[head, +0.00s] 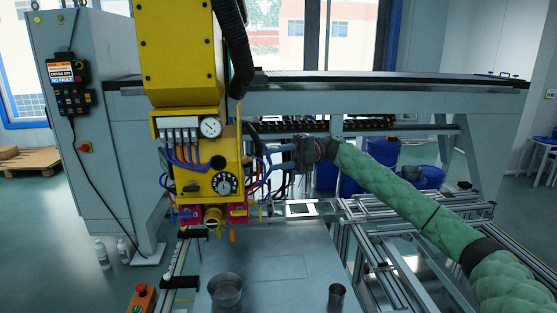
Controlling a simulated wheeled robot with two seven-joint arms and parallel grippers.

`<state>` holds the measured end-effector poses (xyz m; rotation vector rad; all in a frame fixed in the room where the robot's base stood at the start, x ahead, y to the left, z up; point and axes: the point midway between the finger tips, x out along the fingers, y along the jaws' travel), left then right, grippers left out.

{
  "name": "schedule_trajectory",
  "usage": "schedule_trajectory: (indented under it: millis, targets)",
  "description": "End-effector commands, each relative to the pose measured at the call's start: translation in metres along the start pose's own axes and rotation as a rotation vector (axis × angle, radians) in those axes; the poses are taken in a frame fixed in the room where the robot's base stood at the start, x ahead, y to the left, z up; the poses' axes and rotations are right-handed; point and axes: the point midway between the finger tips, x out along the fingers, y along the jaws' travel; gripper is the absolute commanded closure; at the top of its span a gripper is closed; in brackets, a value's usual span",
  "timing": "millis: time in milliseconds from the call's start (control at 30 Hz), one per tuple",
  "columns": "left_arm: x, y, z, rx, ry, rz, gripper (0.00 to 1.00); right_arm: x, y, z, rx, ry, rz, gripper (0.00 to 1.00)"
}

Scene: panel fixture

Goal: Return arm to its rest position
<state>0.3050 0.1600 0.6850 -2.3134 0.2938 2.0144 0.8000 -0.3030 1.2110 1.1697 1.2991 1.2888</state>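My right arm (400,197), in a green sleeve, reaches in from the lower right of the head view. Its gripper (283,150) is at the right side of the yellow panel fixture (190,165), close to the hoses and cables there. The fingertips are small and dark against the clutter, so I cannot tell whether they are open, shut or touching anything. The fixture carries a white gauge (210,127), a black dial (224,183) and blue, red and purple tubes. My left gripper is not in view.
A grey table (270,267) holds a metal bowl (226,290) and a small metal cup (337,296). An aluminium frame (400,275) lies below my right arm. A grey cabinet (105,150) stands left; blue bins (425,177) stand behind. An orange emergency-stop box (141,298) is front left.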

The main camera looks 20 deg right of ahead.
Motion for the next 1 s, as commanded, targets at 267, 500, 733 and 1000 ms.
schedule_trajectory:
  millis: [267,500,733,1000]
  targets:
    - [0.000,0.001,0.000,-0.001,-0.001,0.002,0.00,0.000,0.000,0.000,-0.014,-0.002,0.000,0.64]
    - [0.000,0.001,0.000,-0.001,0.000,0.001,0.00,-0.004,0.016,0.038,-0.062,-0.202,0.077,0.64]
    - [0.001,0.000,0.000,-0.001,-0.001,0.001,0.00,-0.022,0.047,0.090,-0.100,-0.530,0.217,0.64]
    - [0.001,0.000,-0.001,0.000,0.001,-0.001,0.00,-0.048,0.094,0.121,-0.123,-0.888,0.380,0.64]
